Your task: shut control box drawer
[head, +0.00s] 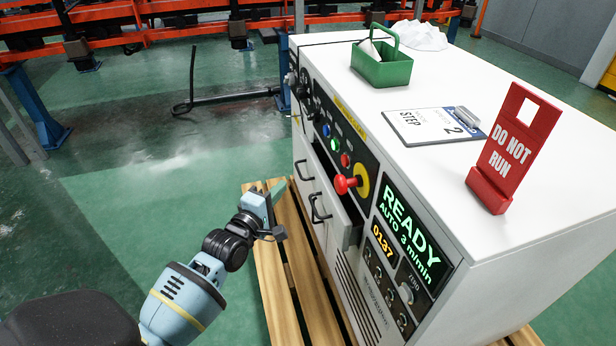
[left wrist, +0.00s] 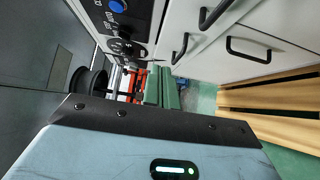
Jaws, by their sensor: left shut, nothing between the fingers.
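The white control box (head: 500,245) stands on a wooden pallet, with its panel side towards my left arm. Its drawer (head: 334,196) is pulled out, with a dark gap behind its front and a black handle (head: 319,208) on it. My left gripper (head: 279,190) is shut and empty, left of the drawer front and apart from it, over the pallet edge. In the left wrist view, its green fingers (left wrist: 163,90) point along the white front, with several black handles above and to the right. I cannot tell for sure which handle there is the drawer's. My right gripper is not in view.
A red knob (head: 345,184) sticks out above the drawer. On the box top are a green caddy (head: 381,68), a step card (head: 430,126) and a red sign (head: 508,150). The pallet (head: 272,275) juts out below. The green floor at left is mostly clear.

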